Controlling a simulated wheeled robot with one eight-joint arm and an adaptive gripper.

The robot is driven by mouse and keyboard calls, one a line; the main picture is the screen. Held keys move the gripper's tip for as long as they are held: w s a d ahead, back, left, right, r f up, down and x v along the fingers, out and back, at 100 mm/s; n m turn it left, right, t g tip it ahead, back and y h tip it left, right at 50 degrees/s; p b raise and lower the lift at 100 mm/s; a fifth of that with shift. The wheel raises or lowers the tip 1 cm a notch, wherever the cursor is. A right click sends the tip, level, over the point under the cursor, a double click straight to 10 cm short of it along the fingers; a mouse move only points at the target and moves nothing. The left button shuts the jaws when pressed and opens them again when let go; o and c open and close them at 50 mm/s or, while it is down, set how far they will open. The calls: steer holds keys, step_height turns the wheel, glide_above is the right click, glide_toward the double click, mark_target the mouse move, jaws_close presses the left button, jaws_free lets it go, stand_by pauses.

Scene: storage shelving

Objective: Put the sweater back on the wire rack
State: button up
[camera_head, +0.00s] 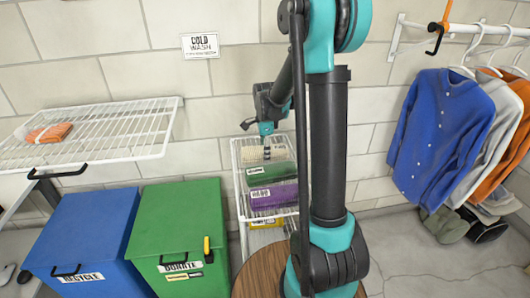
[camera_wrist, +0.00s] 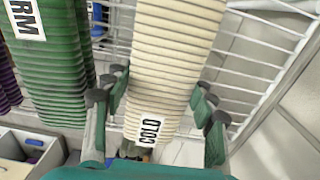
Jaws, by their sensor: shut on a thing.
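A cream ribbed, folded knit (camera_head: 252,154) with a COLD label lies at the back of the small white wire rack (camera_head: 237,178) in the middle of the head view. It looks like a sweater. My gripper (camera_head: 266,140) reaches down onto it from above. In the wrist view the cream knit (camera_wrist: 172,60) runs between the fingers of my gripper (camera_wrist: 158,100), which is shut on it. A green folded knit (camera_head: 270,173) and a purple one (camera_head: 272,195) lie in front of it on the rack. Whether the cream knit touches the rack is hidden.
A wire shelf (camera_head: 120,118) at left holds an orange folded item (camera_head: 50,133). Blue RECYCLE (camera_head: 80,235) and green DONATE (camera_head: 178,225) bins stand below. A round wooden top (camera_head: 262,270) is in front of the rack. Clothes, including a blue shirt (camera_head: 440,130), hang at right.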

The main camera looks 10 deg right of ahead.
steer(key=o, duration=1.4)
steer(key=shift+f, duration=0.15)
steer(key=shift+c, duration=0.2)
step_height(320, 180, up, 12)
steer(key=shift+r, duration=0.2)
